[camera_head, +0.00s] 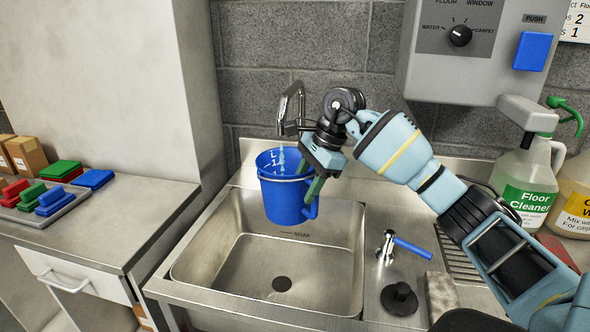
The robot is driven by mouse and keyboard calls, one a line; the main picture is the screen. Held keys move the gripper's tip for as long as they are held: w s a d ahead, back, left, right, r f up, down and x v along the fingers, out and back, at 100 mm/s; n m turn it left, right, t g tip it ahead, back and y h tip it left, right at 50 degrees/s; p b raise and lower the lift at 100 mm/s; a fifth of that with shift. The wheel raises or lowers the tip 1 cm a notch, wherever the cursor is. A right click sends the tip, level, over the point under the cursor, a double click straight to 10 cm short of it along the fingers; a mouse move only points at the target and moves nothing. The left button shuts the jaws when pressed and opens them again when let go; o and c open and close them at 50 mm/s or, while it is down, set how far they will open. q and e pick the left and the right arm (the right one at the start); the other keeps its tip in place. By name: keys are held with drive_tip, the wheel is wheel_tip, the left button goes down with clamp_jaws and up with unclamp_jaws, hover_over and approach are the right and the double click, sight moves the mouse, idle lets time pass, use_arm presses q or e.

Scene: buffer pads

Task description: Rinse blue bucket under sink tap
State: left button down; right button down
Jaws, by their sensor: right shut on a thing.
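The blue bucket (282,200) hangs upright above the basin of the steel sink (215,245), under the metal tap (291,105). A light blue streak, which looks like water, shows below the spout at the bucket's mouth. White marks show on the bucket's inner wall. My right gripper (315,188) is shut on the bucket at its right side. Its fingers point down along the wall; I cannot tell exactly which part they grip. My left gripper is not in view.
A blue-handled lever (410,247) and a black plug (399,298) sit right of the basin. Floor cleaner (529,185) and another jug stand at the right under a grey dispenser (462,60). Coloured pads (55,198) lie on the left counter.

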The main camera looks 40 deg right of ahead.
drive_tip(key=shift+s+a+r, duration=0.1)
idle(0.3)
